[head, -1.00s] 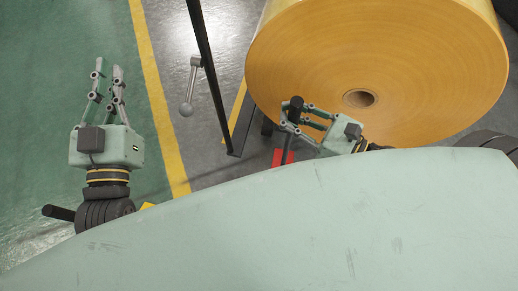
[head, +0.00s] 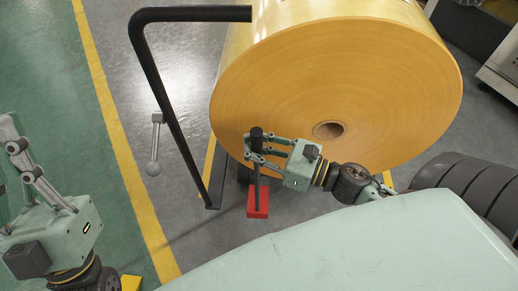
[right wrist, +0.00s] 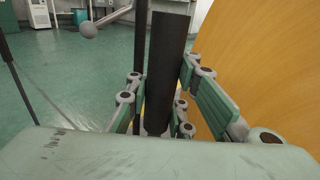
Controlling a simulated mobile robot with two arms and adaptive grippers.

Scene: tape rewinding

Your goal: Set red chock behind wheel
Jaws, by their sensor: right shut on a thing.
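The red chock (head: 258,203) sits low by the floor, below the big yellow roll, with a black upright handle (head: 257,168) rising from it. My right gripper (head: 256,150) is shut on the handle near its top; in the right wrist view the black handle (right wrist: 166,75) stands between the fingers. A dark wheel (head: 244,173) shows partly just behind the chock, at the foot of the black cart frame. Whether chock and wheel touch, I cannot tell. My left gripper (head: 18,160) is at the left edge, partly cut off, its fingers apart and empty, far from the chock.
The big yellow roll (head: 330,80) fills the space behind my right gripper. A black bent handle frame (head: 165,95) stands to its left, with a grey ball-ended lever (head: 155,145) beside it. Yellow lines (head: 120,140) cross the floor. The grey floor left of the chock is clear.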

